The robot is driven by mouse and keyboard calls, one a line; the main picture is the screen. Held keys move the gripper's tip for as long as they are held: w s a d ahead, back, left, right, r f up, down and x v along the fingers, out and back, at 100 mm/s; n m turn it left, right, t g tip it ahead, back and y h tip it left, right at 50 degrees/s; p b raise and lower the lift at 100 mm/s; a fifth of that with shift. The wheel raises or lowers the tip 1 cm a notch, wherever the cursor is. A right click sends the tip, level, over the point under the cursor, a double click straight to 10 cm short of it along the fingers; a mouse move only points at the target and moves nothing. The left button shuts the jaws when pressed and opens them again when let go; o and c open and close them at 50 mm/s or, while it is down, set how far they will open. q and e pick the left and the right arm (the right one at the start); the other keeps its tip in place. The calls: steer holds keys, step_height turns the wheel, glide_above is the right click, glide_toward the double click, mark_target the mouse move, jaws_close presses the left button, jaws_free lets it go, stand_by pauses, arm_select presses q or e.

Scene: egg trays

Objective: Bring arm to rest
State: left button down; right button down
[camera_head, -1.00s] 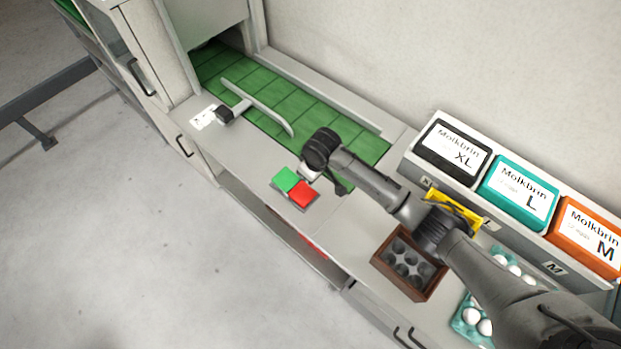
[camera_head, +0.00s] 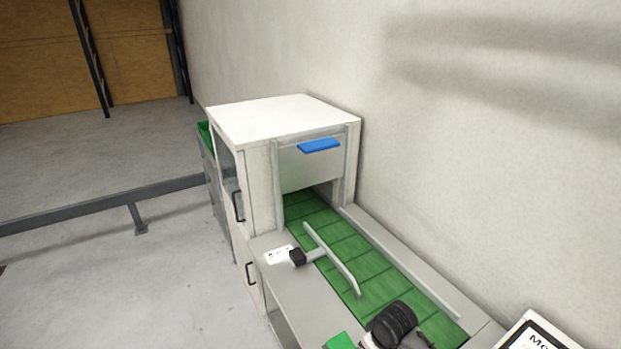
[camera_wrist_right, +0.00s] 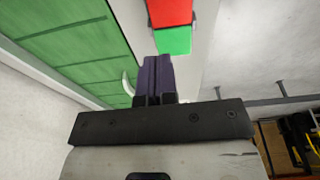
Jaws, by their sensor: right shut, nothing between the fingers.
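My right arm shows at the bottom of the head view, where its dark wrist covers part of the counter near the conveyor. In the right wrist view my right gripper (camera_wrist_right: 157,62) is shut, with its two dark purple fingers together and nothing between them. Just beyond the fingertips are a green button (camera_wrist_right: 173,40) and a red button (camera_wrist_right: 172,12). I cannot tell whether the fingers touch them. Only part of the green button (camera_head: 340,341) shows in the head view. My left gripper is not in view.
A green conveyor (camera_head: 375,285) runs out of a white cabinet (camera_head: 282,118) with a blue-handled hatch (camera_head: 318,146). A grey curved guide bar (camera_head: 332,260) lies across the belt. A wall stands behind. A sign (camera_head: 540,338) is cut off at the lower right.

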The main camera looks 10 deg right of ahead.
step_height(320, 180, up, 12)
steer(key=w+a+n+t+h, duration=0.1)
steer(key=w+t, duration=0.1)
steer(key=t, duration=0.3)
steer(key=s+a+r+t, duration=0.1)
steer(key=s+r+t, duration=0.2)
steer(key=s+r, duration=0.2)
steer(key=s+d+f+m+g, duration=0.1)
steer(key=s+f+g, duration=0.1)
steer(key=s+f, duration=0.65)
steer(key=s+d+f+m+g, duration=0.15)
steer(key=s+f, duration=0.25)
steer(key=s, duration=0.9)
steer(key=s+f+m+g, duration=0.1)
steer(key=s+f+g, duration=0.2)
steer(key=s+f, duration=0.55)
steer(key=w+r+p+v, duration=0.1)
steer(key=w+p+v, duration=0.2)
steer(key=p+v, duration=1.4)
steer(key=shift+d+v, duration=0.2)
steer(key=shift+v, duration=0.7)
